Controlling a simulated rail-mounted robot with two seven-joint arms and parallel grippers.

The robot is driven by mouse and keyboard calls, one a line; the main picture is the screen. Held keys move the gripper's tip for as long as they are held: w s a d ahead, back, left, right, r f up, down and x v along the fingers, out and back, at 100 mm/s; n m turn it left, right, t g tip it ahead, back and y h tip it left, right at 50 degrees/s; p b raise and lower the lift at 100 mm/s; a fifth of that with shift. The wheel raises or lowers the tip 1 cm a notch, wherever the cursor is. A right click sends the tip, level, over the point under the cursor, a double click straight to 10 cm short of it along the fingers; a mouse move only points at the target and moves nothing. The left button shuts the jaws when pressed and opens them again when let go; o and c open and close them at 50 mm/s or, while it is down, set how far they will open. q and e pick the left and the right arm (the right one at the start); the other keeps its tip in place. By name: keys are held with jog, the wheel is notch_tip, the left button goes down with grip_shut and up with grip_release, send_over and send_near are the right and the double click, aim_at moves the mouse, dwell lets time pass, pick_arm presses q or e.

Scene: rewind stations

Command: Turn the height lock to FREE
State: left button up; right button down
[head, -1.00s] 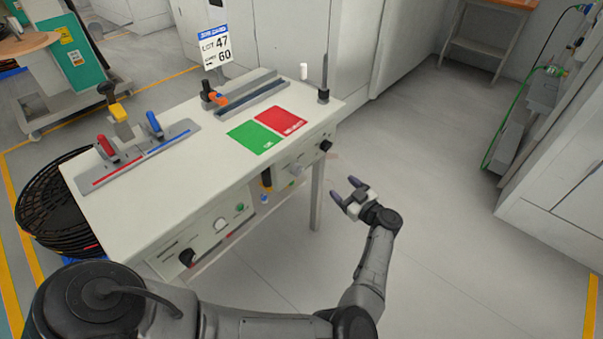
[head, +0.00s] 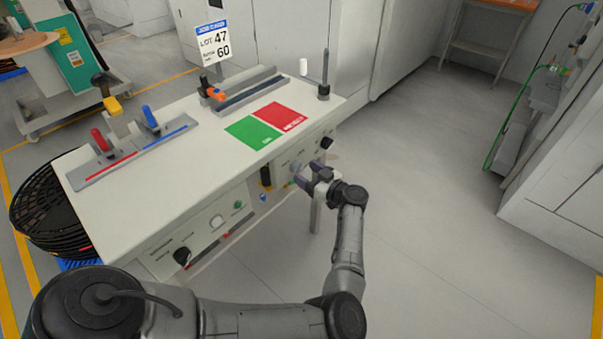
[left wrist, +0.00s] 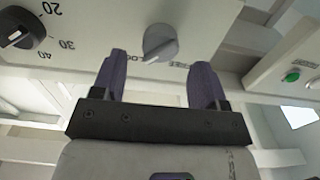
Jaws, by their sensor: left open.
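The height lock is a round grey knob (left wrist: 160,43) on the station's white front panel. In the left wrist view a white mark on its lower left edge points toward printed lettering partly hidden by a finger. More lettering, upside down, is at its lower right. In the head view the knob (head: 296,167) is just beyond my fingers. My left gripper (head: 309,173) is open and empty, facing the panel. In the left wrist view its two purple fingers (left wrist: 158,75) are apart, one to each side below the knob, with no visible contact. My right gripper is out of view.
A black dial (left wrist: 18,30) with a number scale sits beside the knob. A green button (head: 238,205) and another black dial (head: 182,256) are farther left on the panel. The white tabletop (head: 150,200) overhangs the panel. Open floor (head: 440,230) lies to the right.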

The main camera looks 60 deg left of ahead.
aim_at(297, 168)
pick_arm(q)
jog(key=shift+b+x, duration=0.35)
jog(key=shift+x, duration=1.05)
jog(key=c, duration=0.9)
